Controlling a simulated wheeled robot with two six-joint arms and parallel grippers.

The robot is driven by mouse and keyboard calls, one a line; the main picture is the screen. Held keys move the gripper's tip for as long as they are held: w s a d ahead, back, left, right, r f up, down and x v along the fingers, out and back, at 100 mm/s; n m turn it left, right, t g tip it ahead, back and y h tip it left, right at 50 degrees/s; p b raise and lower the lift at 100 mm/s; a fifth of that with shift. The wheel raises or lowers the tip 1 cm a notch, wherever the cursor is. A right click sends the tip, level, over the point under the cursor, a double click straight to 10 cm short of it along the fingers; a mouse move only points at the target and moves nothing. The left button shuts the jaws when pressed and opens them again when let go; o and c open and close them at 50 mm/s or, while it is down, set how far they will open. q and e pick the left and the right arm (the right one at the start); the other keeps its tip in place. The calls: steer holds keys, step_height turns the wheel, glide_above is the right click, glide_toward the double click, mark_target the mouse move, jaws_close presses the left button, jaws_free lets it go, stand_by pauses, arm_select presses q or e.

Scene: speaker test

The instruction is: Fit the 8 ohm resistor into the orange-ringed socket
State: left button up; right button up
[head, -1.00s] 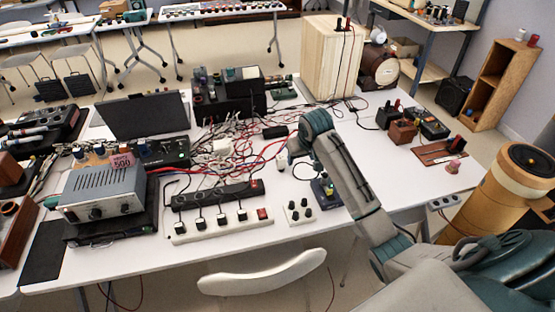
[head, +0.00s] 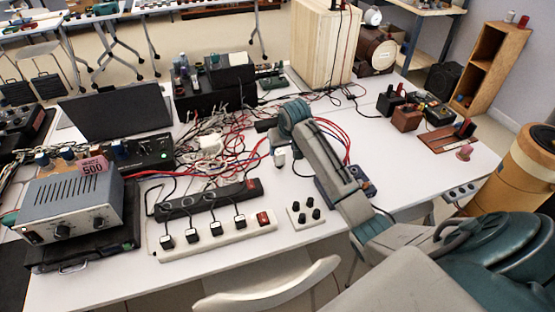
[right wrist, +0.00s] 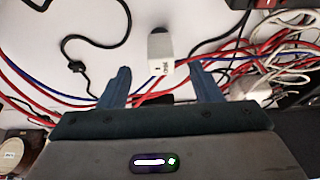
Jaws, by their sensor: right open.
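My right gripper (right wrist: 162,80) is open in the right wrist view, with its two blue fingers apart. A small white block (right wrist: 160,54) with a dark end and a small dark marking lies just ahead of the fingertips, about midway between them. It may be the 8 ohm resistor, but I cannot read the marking. In the head view the white block (head: 279,157) shows just below the end of my right arm, whose fingers are hidden there. I cannot make out an orange-ringed socket. My left gripper is out of view.
Red, blue and black cables tangle around the block. A power strip (head: 222,238), a small white panel with black knobs (head: 306,214) and a dark blue device (head: 360,176), partly behind my arm, are near. A wooden box (head: 322,45) stands behind. Free table lies right.

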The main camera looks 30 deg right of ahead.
mark_target(280, 153)
steer(key=shift+x, duration=1)
steer(key=shift+w+f, duration=0.3)
steer(key=shift+f, duration=0.2)
steer(key=x, duration=0.2)
steer(key=p+x, duration=0.1)
steer(key=x, duration=0.1)
steer(key=shift+w+d+r, duration=0.1)
steer(key=shift+w+r, duration=0.05)
steer(key=shift+w, duration=0.25)
steer(key=shift+w+f, duration=0.15)
steer(key=shift+f, duration=0.25)
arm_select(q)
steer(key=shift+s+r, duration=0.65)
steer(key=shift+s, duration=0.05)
arm_select(e)
steer(key=shift+c, duration=0.2)
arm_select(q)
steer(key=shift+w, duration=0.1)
arm_select(e)
steer(key=c, duration=1)
